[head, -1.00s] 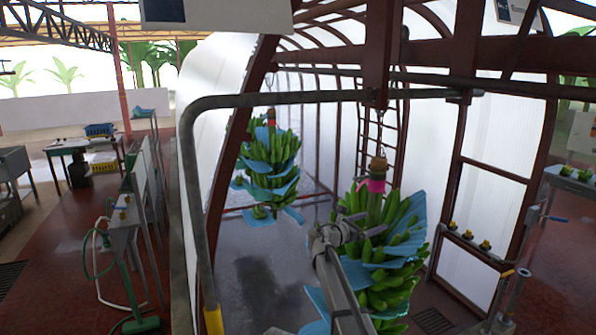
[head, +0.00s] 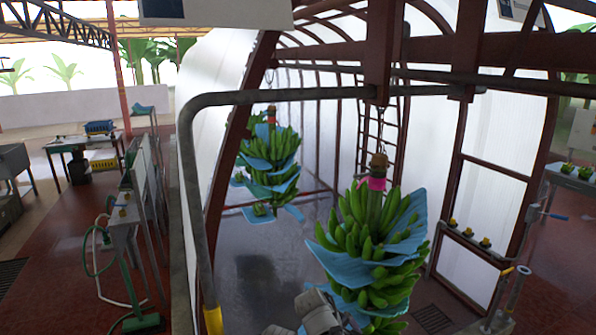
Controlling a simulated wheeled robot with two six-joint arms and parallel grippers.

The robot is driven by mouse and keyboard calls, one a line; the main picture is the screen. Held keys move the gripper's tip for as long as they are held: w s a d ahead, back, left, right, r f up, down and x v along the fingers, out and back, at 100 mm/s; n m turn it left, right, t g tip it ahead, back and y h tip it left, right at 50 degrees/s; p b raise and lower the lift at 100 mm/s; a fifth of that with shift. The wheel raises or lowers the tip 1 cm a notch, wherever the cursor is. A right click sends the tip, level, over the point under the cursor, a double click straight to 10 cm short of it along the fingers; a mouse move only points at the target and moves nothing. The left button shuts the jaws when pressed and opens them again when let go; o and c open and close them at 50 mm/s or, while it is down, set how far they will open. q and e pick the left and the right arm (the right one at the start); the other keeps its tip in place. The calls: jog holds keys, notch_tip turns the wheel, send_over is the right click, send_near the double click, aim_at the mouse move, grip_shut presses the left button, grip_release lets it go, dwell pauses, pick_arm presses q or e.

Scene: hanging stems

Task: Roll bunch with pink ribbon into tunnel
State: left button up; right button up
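The bunch with the pink ribbon (head: 375,184) hangs by its stem from a hook under the overhead rail, in the right half of the head view. It is green bananas (head: 352,226) with blue sheets (head: 345,262) between the hands, and it hangs nearly upright. A grey end of my arm, apparently the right gripper (head: 322,312), shows at the bottom edge, in front of the bunch's lower left. Its fingers cannot be made out, and I cannot tell whether it touches the bunch. The arched tunnel (head: 221,75) with pale walls stands behind. My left gripper is not clearly in view.
A second bunch (head: 285,150) with blue sheets hangs further in, to the left. A grey bent pipe (head: 197,200) with a yellow foot stands at the left of the tunnel mouth. Wet floor (head: 245,280) inside is clear. A ladder-like frame stands at the back.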

jog(key=s+a+f+m+g+y+b, duration=0.1)
jog(key=s+a+f+m+g+y, duration=0.15)
jog(key=s, duration=0.55)
jog(key=s+a+f+m+g+y, duration=0.1)
jog(key=s+a+f+m+y, duration=0.2)
jog(key=s, duration=0.5)
notch_tip(320, 180, down, 18)
jog(key=a+h+b, duration=0.1)
jog(key=b, duration=1.8)
jog(key=shift+w+a+n+t+b, duration=0.15)
jog(key=shift+w+n+t+b, duration=0.2)
jog(key=shift+n, duration=0.1)
